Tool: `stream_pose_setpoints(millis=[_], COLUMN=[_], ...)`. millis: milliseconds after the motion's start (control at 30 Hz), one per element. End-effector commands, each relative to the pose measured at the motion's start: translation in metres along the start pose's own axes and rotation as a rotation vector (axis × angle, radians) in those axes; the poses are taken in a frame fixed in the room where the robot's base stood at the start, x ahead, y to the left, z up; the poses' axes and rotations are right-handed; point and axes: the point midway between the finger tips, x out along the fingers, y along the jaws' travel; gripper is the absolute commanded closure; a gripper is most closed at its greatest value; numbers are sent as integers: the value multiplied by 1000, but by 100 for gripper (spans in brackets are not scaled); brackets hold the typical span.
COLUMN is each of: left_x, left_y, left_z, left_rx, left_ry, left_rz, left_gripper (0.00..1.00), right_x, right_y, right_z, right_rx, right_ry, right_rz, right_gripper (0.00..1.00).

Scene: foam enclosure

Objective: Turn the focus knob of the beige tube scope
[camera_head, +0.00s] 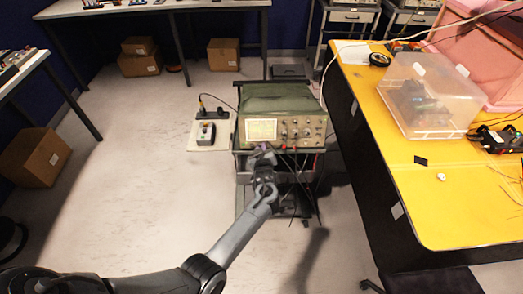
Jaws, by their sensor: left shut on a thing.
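The beige tube scope (306,129) stands on a cart in the middle of the camera_head view. Its lit screen (262,129) is at the left of its front, with several knobs to the right of the screen. My left gripper (262,152) is at the lower front of the scope, just under the screen. It is shut on a small part there, at the place of the focus knob; the fingers hide the knob itself. My right gripper is not in view.
A side shelf (222,142) left of the scope holds a small handheld device (206,133). Dark cables hang in front of the cart (244,166). A yellow table (450,205) with a clear plastic box (430,95) stands close on the right.

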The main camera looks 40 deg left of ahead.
Motion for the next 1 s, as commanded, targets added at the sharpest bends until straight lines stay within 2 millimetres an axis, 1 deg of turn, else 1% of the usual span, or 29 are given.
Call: stream_pose_setpoints(millis=[200, 500, 700, 1000], left_x=[0, 0, 0, 0], left_y=[0, 0, 0, 0], left_z=[1, 0, -1, -1], left_rx=[-181, -344, -392, -405], left_ry=[-5, -9, -10, -10], left_rz=[-4, -6, -7, -7], left_gripper=[100, 100, 100, 100], right_x=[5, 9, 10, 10], right_y=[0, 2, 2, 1], right_z=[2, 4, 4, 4], right_rx=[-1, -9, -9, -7], right_ry=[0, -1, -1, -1], right_rz=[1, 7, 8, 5], right_gripper=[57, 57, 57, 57])
